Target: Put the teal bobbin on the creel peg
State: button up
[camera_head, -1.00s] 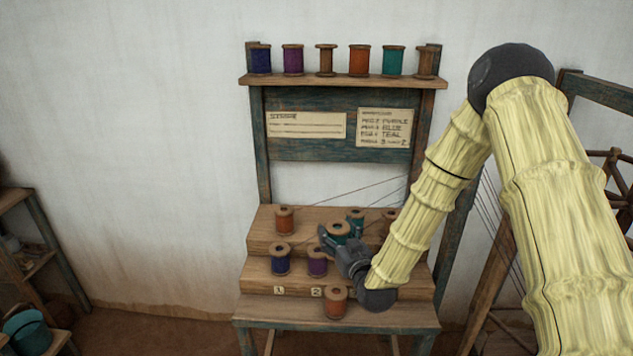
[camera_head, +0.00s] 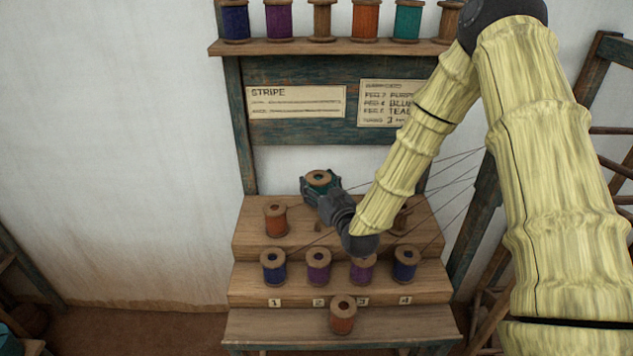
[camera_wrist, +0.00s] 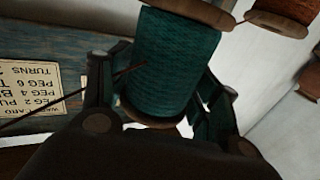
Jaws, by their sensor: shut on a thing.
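My gripper (camera_head: 322,188) is shut on a teal bobbin (camera_head: 319,178), held upright with its wooden top showing. The bobbin is in the air in front of the creel's upper step (camera_head: 250,235), near the frame's lower opening. In the wrist view the teal bobbin (camera_wrist: 178,60) sits between my two fingers. A thin dark line crosses it there. An orange bobbin (camera_head: 276,221) stands on the upper step to the left. Another bobbin (camera_head: 402,219) there is partly behind my arm.
The middle step (camera_head: 240,290) holds blue and purple bobbins above number labels. An orange bobbin (camera_head: 342,314) stands on the lowest step. The top shelf (camera_head: 300,46) carries several bobbins, including another teal one (camera_head: 407,20). Two cards hang below it. Threads run at the right.

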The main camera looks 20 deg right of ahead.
aim_at(318, 221)
jog(key=shift+w+f+b, duration=0.2)
jog(key=shift+w+f, duration=0.05)
jog(key=shift+f, duration=0.35)
jog(key=shift+w+f+b, duration=0.15)
jog(key=shift+w+f, duration=0.1)
jog(key=shift+f, duration=0.35)
jog(key=shift+s+f+b, duration=0.2)
jog(key=shift+f+b, duration=0.4)
jog(key=shift+f, duration=0.6)
jog(key=shift+f+b, duration=2.15)
jog(key=shift+f, duration=0.6)
jog(key=shift+s, duration=0.1)
jog(key=o, duration=1.4)
jog(key=shift+o, duration=0.2)
